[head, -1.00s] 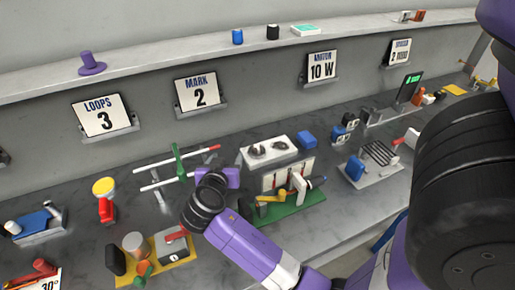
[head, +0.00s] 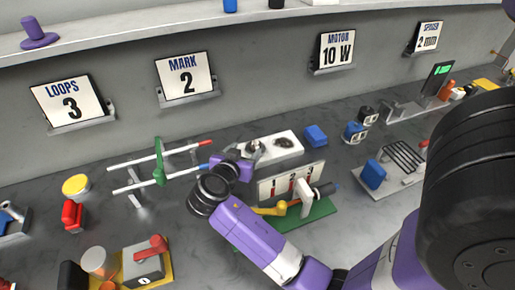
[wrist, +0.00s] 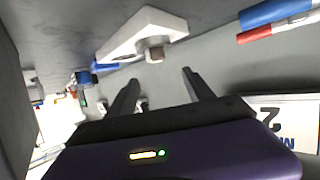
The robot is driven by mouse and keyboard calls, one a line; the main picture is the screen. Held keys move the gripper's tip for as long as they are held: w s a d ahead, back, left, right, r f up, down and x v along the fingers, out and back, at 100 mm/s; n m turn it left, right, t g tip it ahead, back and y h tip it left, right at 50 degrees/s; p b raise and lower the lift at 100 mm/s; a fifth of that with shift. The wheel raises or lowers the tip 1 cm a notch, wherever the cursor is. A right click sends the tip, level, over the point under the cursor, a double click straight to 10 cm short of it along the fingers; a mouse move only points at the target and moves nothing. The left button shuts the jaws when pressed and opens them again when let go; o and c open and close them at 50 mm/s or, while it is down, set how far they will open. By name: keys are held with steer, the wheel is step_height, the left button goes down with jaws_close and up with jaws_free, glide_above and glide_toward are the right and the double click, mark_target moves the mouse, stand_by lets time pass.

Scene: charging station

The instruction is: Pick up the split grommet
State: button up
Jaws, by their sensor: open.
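A white block (head: 295,134) stands on the bench behind my gripper. Two small dark or grey parts sit on it; a dark, ring-like one (head: 284,142) is at its right, and a greyer one (head: 252,147) is at its left, close to my gripper. I cannot tell for sure which is the split grommet. In the wrist view, the white block (wrist: 128,38) shows with a small grey-brown part (wrist: 155,53) on it. My gripper (wrist: 160,78) is open, its fingers apart and empty, with that part beyond the gap between the tips.
A rack of rods with a green upright (head: 159,162) stands just left of my gripper. A green base with a yellow lever (head: 272,209) is at its right front. A blue block (head: 315,136) lies right of the white block. Sign cards line the wall behind.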

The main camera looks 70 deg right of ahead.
mark_target(254, 145)
steer(key=shift+x, duration=1.2)
steer(key=shift+s+a+f+p+x, duration=0.1)
steer(key=shift+f+p+x, duration=0.15)
steer(key=shift+x, duration=0.75)
steer(key=shift+s+a+f+p+x, duration=0.15)
steer(key=shift+p+x, duration=0.15)
steer(key=shift+x, duration=0.7)
steer(key=shift+f+p+x, duration=0.2)
steer(key=shift+p+x, duration=0.1)
steer(key=shift+x, duration=0.7)
jaws_close()
